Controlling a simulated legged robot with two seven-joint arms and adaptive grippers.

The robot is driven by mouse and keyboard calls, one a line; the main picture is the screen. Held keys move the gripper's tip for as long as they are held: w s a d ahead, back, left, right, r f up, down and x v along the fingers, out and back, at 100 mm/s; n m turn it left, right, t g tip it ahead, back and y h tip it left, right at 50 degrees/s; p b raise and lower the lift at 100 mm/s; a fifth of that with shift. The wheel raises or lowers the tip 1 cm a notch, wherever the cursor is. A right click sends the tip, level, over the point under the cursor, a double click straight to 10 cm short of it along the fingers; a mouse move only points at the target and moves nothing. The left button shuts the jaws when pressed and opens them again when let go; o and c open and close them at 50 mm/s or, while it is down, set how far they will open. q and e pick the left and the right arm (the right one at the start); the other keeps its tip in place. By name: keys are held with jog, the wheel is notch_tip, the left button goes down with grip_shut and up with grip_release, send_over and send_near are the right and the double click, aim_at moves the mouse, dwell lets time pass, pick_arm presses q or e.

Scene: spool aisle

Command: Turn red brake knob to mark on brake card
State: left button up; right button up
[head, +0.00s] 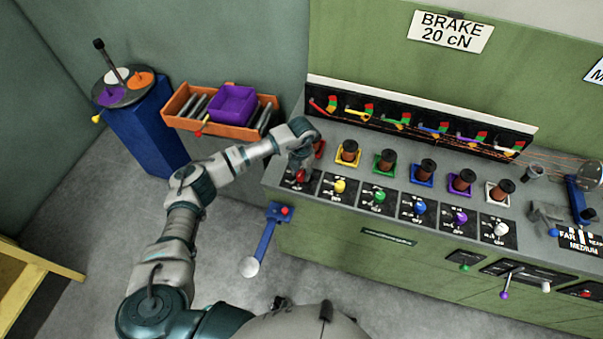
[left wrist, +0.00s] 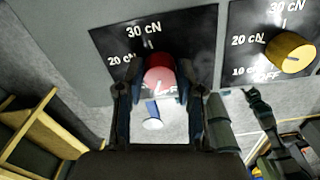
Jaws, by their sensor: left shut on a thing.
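The red brake knob (head: 300,175) is at the left end of the row of knobs on the bench front. In the left wrist view the red knob (left wrist: 159,73) sits on a black dial plate (left wrist: 112,42) marked 20 cN and 30 cN; its lower lettering is partly hidden. My left gripper (head: 301,168) is shut on the red knob, with its fingers (left wrist: 159,92) on both sides of it. I cannot clearly tell which mark the knob points to. The brake card (head: 450,31) on the green wall reads BRAKE 20 cN.
Yellow (head: 340,186), green (head: 380,195) and other coloured knobs continue to the right. Coloured spools stand behind them. An orange bin (head: 226,128) is at the left.

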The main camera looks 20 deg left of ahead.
aim_at(301, 173)
pick_arm(q)
jog(key=m+b, duration=0.3)
jog(key=m, duration=0.4)
jog(key=shift+f+b, duration=0.1)
jog(key=shift+b, duration=0.25)
jog(key=m+b, duration=0.3)
jog(key=m, duration=0.5)
jog(key=shift+b, duration=0.3)
jog(key=shift+m+b, duration=0.4)
jog(key=shift+m, duration=0.6)
pick_arm(e)
jog(key=w+a+r, duration=0.1)
jog(key=w+r, duration=0.5)
jog(key=w, duration=0.2)
jog(key=w+a+r+t, duration=0.1)
jog(key=w+a+r, duration=0.1)
jog(key=w+r, duration=0.4)
jog(key=shift+w+a+r, duration=0.2)
jog(key=shift+w, duration=1.55)
pick_arm(q)
jog(key=shift+r, duration=0.2)
pick_arm(e)
jog(key=shift+w, duration=0.1)
pick_arm(q)
jog(key=o, duration=1.2)
jog(key=shift+f, duration=0.1)
jog(key=shift+c, duration=0.2)
notch_tip(301, 173, up, 12)
